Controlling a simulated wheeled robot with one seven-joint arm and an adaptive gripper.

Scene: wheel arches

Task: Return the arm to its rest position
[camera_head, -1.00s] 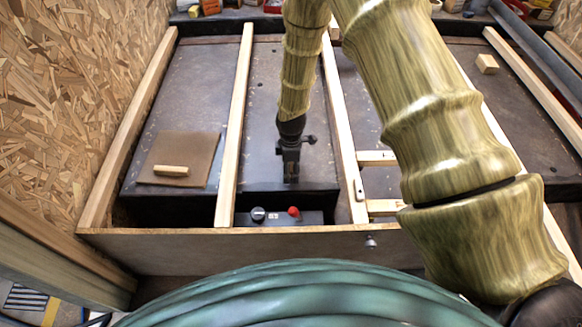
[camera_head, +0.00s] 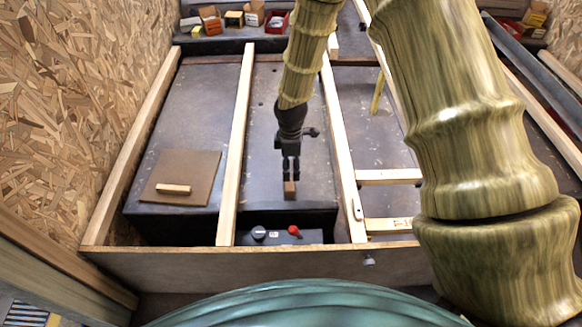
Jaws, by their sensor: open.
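My arm, with a bamboo-like surface, reaches down from the top of the view. My gripper (camera_head: 291,176) is open and points down over the dark panel (camera_head: 262,160) in the middle bay. A small brown block (camera_head: 290,190) stands on that panel right below the fingertips. Whether the fingertips touch or straddle the block is too small to tell.
Wooden rails (camera_head: 236,150) divide the bays. At left, a brown board (camera_head: 205,165) carries a small wooden bar (camera_head: 173,189). A black box with a red knob (camera_head: 294,231) sits near the front board (camera_head: 200,265). Small boxes (camera_head: 233,19) stand on the back shelf.

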